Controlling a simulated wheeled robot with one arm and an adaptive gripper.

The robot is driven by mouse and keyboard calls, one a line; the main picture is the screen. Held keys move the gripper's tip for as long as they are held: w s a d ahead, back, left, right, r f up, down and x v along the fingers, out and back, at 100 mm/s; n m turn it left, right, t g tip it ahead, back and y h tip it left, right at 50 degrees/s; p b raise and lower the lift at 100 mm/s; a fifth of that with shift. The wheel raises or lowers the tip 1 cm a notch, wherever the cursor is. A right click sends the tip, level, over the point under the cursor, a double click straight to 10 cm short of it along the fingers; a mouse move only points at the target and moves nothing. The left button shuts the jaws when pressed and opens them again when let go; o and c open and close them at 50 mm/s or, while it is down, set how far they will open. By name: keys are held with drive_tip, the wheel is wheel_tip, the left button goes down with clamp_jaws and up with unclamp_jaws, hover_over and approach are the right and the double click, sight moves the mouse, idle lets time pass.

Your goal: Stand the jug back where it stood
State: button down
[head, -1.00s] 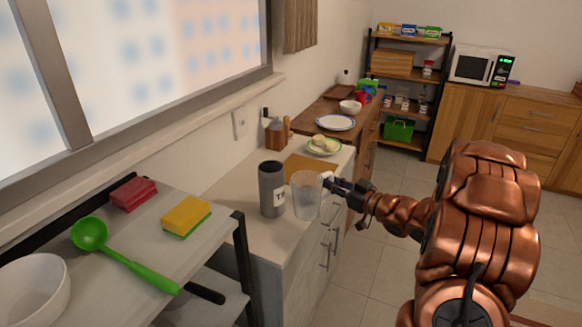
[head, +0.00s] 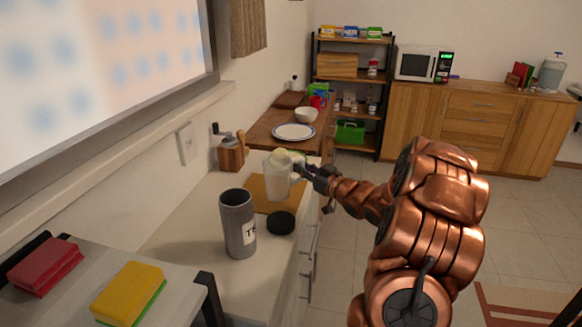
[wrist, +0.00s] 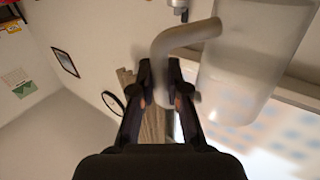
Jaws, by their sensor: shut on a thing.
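A clear, translucent jug (head: 278,180) is at the far part of the counter, in front of the tan board (head: 258,192) in the head view. I cannot tell whether its base touches the board or hovers over it. My gripper (head: 303,171) comes from the right and is shut on the jug's handle. In the wrist view the jug (wrist: 250,70) fills the upper right, and its curved handle (wrist: 185,38) runs down between the fingers of my gripper (wrist: 160,92). The jug looks upright in the head view.
A grey canister (head: 238,228) with an open top stands nearer on the counter (head: 185,228), with a black lid (head: 281,222) beside it. A plate (head: 294,132) lies farther back.

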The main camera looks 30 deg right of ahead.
drive_tip(key=shift+w+d+f+p, duration=0.4)
drive_tip(key=shift+w+f, duration=0.3)
drive_tip(key=shift+w, duration=0.65)
drive_tip(key=shift+w+d+f+p, duration=0.4)
drive_tip(key=shift+w+f, duration=0.35)
drive_tip(key=shift+w, duration=0.6)
drive_tip(key=shift+w+d+f+p, duration=0.35)
drive_tip(key=shift+w+f, duration=0.35)
drive_tip(key=shift+w, duration=0.65)
drive_tip(key=shift+f, duration=0.15)
drive_tip(key=c, duration=1.2)
unclamp_jaws()
drive_tip(key=shift+o, duration=0.2)
drive_tip(key=s+d+b, duration=0.1)
drive_tip(key=s+b, duration=0.1)
drive_tip(key=s, duration=1)
drive_tip(key=shift+d+r, duration=0.2)
drive_tip(key=shift+d, duration=0.15)
drive_tip(key=shift+w, duration=0.1)
